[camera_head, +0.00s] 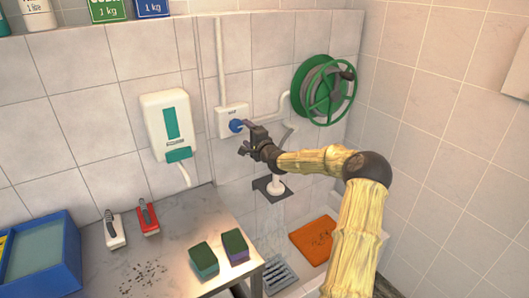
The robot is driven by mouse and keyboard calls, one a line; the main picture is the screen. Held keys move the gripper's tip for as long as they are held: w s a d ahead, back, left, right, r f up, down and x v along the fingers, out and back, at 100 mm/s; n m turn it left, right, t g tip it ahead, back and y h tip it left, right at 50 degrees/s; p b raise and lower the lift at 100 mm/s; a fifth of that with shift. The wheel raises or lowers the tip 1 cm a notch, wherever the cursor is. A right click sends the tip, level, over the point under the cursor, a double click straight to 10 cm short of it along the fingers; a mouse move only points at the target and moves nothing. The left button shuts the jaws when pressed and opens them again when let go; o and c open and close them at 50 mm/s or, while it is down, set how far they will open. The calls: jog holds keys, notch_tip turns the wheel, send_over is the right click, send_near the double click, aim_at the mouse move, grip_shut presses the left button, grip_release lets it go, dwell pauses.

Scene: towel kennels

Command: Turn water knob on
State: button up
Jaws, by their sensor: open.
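The blue water knob (235,126) sits on a white square wall box (228,114), with a white pipe running up from it and another leading right. My gripper (244,138) is open and empty in front of the wall. Its upper finger is right beside the knob in the picture, and its lower finger is below the knob. The knob is not between the fingers in this view. I cannot tell whether the upper finger touches it.
A green hose reel (324,90) hangs right of the knob, and a white-and-green dispenser (168,122) hangs left. Below are a metal table (165,250) with sponges (235,246) and brushes (148,216), a floor drain (280,274) and an orange towel (312,240).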

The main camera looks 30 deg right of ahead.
jog(key=s+b, duration=0.2)
jog(key=s, duration=0.9)
jog(key=shift+s+d, duration=0.2)
jog(key=shift+s, duration=0.2)
jog(key=s+a+f+n+g+y, duration=0.1)
jog(key=s+a+f+n+g, duration=0.4)
jog(key=a, duration=0.4)
jog(key=s+a+f+n+g, duration=0.2)
jog(key=a+f+n+g, duration=0.25)
jog(key=a+f, duration=0.35)
jog(key=s+a+r+n+g, duration=0.1)
jog(key=s+a+n+g, duration=0.2)
jog(key=s, duration=0.8)
jog(key=s+a+r+n+g+h, duration=0.1)
jog(key=s+a+n, duration=0.4)
jog(key=s, duration=0.7)
jog(key=shift+r+g+h+p, duration=0.3)
jog(key=shift+r+g+p, duration=0.2)
jog(key=shift+g, duration=0.45)
